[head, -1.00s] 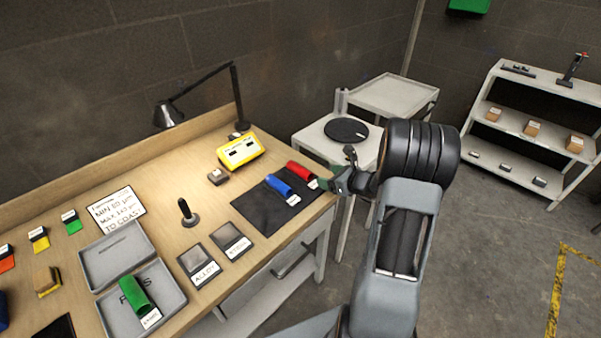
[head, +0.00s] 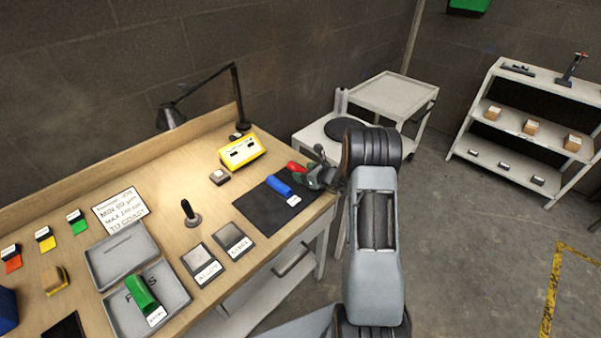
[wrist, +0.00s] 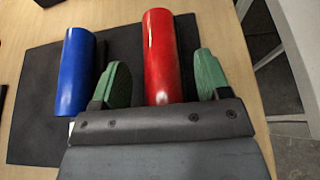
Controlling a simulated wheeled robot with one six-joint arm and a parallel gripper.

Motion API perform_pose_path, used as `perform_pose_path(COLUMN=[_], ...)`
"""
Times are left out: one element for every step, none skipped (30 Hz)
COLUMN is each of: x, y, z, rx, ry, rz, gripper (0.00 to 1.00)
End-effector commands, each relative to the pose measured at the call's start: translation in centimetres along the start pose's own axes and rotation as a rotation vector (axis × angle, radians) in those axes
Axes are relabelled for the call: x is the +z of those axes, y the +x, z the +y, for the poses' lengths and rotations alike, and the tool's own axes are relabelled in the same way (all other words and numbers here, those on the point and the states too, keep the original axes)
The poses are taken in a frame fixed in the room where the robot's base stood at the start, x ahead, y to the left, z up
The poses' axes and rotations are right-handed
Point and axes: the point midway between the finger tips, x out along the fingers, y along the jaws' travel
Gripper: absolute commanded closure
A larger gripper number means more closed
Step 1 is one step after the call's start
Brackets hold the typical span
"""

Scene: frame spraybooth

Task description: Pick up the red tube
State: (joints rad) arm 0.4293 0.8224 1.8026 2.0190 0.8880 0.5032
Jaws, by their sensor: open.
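The red tube (wrist: 161,55) lies on the black mat (wrist: 34,80) in the wrist view, with its near end between the two green fingers of my gripper (wrist: 158,80). The fingers are open, with a gap to the tube on each side. In the head view the red tube (head: 296,167) is mostly hidden by my gripper (head: 318,177). The blue tube (wrist: 76,70) lies on the mat to the left of the left finger. It also shows in the head view (head: 278,184).
A green tube (head: 140,292) lies in a grey tray at the front left. A yellow device (head: 241,151) and a lamp (head: 171,117) stand behind the mat. The table's right edge (wrist: 238,65) is close to the red tube.

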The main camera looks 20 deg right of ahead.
Motion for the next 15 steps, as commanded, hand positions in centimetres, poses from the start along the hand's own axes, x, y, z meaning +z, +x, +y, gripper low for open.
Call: perform_pose_path(x=[0.07, 0.05, 0.0, -0.03, -0.05, -0.06, -0.06, -0.06, -0.06, -0.05, -0.05, -0.05, -0.05, -0.05, -0.04], y=[0.36, 0.5, 0.63, 0.69, 0.73, 0.74, 0.74, 0.73, 0.73, 0.72, 0.72, 0.72, 0.71, 0.71, 0.71], z=[0.02, 0.01, 0.0, 0.0, -0.01, -0.01, -0.02, -0.02, -0.02, -0.02, -0.02, -0.02, -0.02, -0.02, -0.02], rx=[0.0, 0.0, -0.001, -0.001, -0.001, -0.001, -0.001, -0.001, -0.001, -0.001, -0.001, -0.001, -0.001, -0.001, -0.001], ry=[0.0, 0.0, 0.0, 0.0, 0.0, 0.0, 0.0, 0.0, 0.0, 0.0, 0.0, 0.0, 0.0, 0.0, 0.0], rz=[0.0, 0.0, 0.0, 0.001, 0.001, 0.001, 0.001, 0.001, 0.0, 0.0, 0.0, 0.0, 0.0, 0.0, 0.0], gripper=[0.3, 0.3, 0.3, 0.3, 0.3, 0.3, 0.3, 0.3, 0.3, 0.3, 0.32, 0.36, 0.39, 0.42, 0.46])
